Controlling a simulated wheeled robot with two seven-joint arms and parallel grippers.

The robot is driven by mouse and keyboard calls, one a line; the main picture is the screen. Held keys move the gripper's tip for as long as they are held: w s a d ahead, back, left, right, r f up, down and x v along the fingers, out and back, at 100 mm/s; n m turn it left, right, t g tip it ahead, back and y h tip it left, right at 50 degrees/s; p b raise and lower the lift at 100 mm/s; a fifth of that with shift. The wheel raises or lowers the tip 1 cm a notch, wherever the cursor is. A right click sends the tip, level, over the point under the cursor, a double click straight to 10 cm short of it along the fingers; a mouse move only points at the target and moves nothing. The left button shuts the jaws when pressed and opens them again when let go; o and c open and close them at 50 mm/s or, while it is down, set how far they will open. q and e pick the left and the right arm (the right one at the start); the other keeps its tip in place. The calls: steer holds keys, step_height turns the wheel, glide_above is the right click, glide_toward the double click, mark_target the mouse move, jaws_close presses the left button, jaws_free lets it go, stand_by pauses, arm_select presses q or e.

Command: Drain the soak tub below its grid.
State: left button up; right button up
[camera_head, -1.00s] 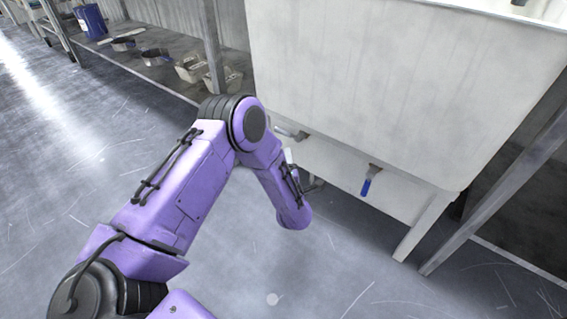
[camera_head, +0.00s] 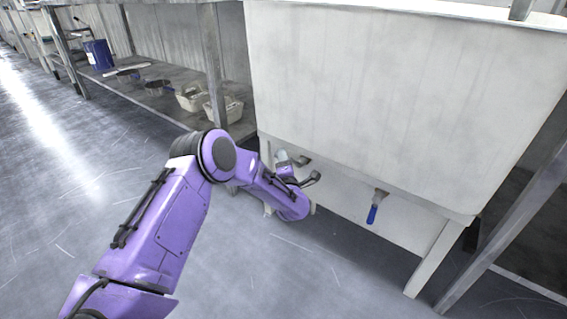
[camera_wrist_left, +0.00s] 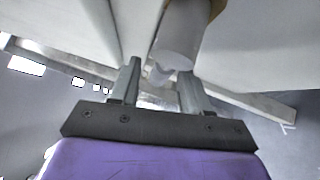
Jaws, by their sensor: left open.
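The soak tub (camera_head: 400,100) is a large pale tub with streaked walls on legs. A drain valve with a blue handle (camera_head: 373,213) hangs under its front right. A second fitting, pale and grey (camera_head: 284,157), sits at the lower left, partly hidden by my left arm. My left gripper shows in the wrist view (camera_wrist_left: 160,72), open, fingers pointing up to the tub. A whitish cylinder (camera_wrist_left: 178,38) with a brassy end stands just beyond the fingertips; I cannot tell whether they touch. In the head view the gripper is mostly hidden behind my purple wrist. The grid is not visible.
A metal rack post (camera_head: 212,70) stands left of the tub. Its low shelf holds a blue bucket (camera_head: 98,55), dark pans (camera_head: 158,87) and pale baskets (camera_head: 222,108). A tub leg (camera_head: 436,258) and a slanting metal post stand at the right. The floor in front is clear.

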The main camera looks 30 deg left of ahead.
arm_select(q)
jaws_close()
